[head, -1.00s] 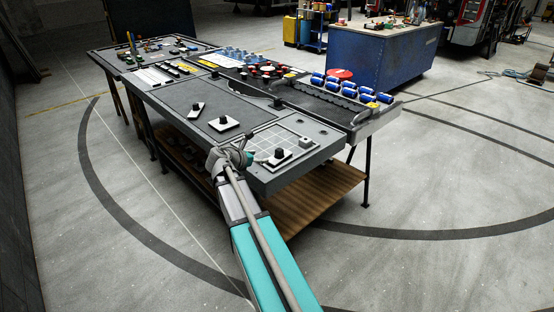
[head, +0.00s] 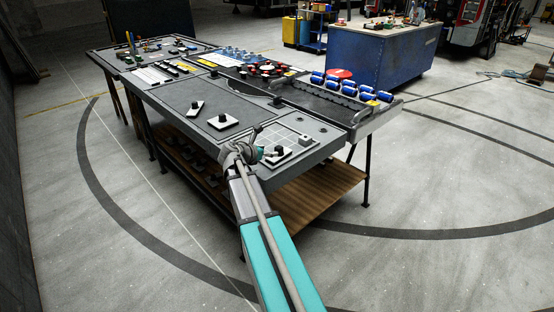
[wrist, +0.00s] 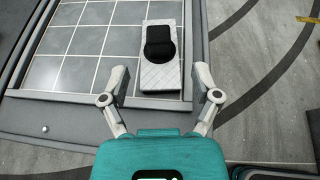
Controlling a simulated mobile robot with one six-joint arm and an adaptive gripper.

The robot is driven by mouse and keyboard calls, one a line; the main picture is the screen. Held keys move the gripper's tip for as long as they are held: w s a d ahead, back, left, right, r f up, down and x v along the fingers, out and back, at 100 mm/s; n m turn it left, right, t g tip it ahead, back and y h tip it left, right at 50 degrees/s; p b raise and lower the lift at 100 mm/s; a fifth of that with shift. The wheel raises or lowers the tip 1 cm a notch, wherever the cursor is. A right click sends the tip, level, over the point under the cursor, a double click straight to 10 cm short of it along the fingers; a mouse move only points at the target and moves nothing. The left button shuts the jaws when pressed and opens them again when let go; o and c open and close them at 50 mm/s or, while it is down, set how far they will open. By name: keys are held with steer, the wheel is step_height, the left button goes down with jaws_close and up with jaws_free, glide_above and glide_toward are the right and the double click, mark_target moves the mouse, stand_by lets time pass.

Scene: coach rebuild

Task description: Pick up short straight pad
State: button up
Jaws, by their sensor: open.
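A pale rectangular pad with a black knob (wrist: 172,76) lies on the grid-lined tray at the table's near corner. It also shows in the head view (head: 285,157), just right of my gripper (head: 262,152). In the wrist view my gripper (wrist: 161,72) is open and empty, its two fingers spread wide. The pad's near end lies between the fingertips in that picture, apart from both. Two more pale pads with black knobs, a narrow one (head: 196,105) and a wider one (head: 222,123), lie on the grey tabletop. I cannot tell by label which is the short straight pad.
A small grey block (head: 304,140) sits on the grid near the right edge. The raised tray rim (wrist: 100,98) runs close to the fingers. Bare tabletop lies left of the grid.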

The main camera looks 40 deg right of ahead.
mark_target(282, 147)
steer(key=shift+b+x, duration=0.45)
steer(key=shift+x, duration=1.3)
steer(key=shift+d, duration=0.1)
steer(key=shift+r+b+x, duration=0.15)
steer(key=shift+b+x, duration=0.2)
steer(key=shift+x, duration=0.95)
steer(key=shift+r+b+x, duration=0.15)
steer(key=shift+b+x, duration=0.2)
steer(key=shift+x, duration=0.9)
steer(key=shift+d, duration=0.1)
jaws_close()
